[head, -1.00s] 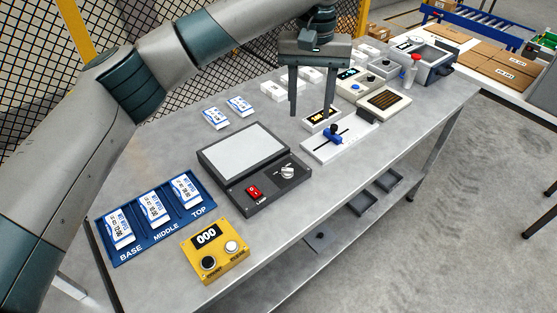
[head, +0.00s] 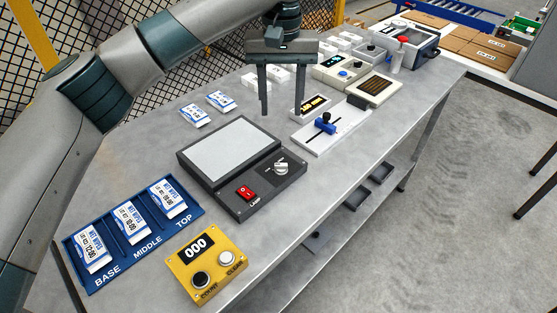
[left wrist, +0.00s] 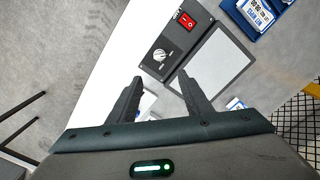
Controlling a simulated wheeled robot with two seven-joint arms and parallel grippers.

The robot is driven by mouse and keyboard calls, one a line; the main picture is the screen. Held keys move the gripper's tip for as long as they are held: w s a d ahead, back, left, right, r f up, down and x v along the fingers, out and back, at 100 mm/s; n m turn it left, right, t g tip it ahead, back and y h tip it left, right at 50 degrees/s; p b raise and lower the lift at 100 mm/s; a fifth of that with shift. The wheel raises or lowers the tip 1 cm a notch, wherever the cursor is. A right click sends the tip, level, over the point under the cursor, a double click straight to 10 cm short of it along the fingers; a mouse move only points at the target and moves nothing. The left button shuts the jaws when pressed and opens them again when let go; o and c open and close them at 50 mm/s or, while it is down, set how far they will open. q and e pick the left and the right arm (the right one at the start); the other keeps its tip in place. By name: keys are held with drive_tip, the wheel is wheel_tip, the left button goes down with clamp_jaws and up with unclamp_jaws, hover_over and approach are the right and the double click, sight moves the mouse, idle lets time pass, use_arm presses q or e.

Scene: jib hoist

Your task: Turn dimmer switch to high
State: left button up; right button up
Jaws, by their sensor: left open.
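The dimmer switch (head: 281,167) is a round white-grey knob on the dark lamp panel, beside a red rocker switch (head: 245,192). The panel carries a pale lit screen (head: 231,147). My left gripper (head: 282,112) is open and empty, fingers pointing down, above the table beyond the panel. In the left wrist view the knob (left wrist: 159,55) lies ahead of the open fingers (left wrist: 160,88), apart from them. The knob's exact setting is too small to read. My right gripper is not in view.
A yellow counter box (head: 206,264) and a blue tray (head: 87,250) with packets stand at the near left. A slider unit with a blue handle (head: 325,123) is just right of the gripper. Several white boxes and devices crowd the back.

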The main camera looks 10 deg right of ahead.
use_arm(q)
drive_tip(key=shift+s+r, duration=0.1)
drive_tip(key=shift+s, duration=0.05)
drive_tip(key=p, duration=0.1)
hover_over(281, 164)
wheel_tip(281, 164, down, 5)
wheel_tip(281, 164, down, 12)
drive_tip(key=p, duration=0.3)
drive_tip(key=shift+f, duration=0.25)
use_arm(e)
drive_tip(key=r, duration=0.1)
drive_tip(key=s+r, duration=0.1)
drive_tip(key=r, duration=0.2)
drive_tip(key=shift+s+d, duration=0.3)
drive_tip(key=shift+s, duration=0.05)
use_arm(q)
drive_tip(key=c, duration=1.1)
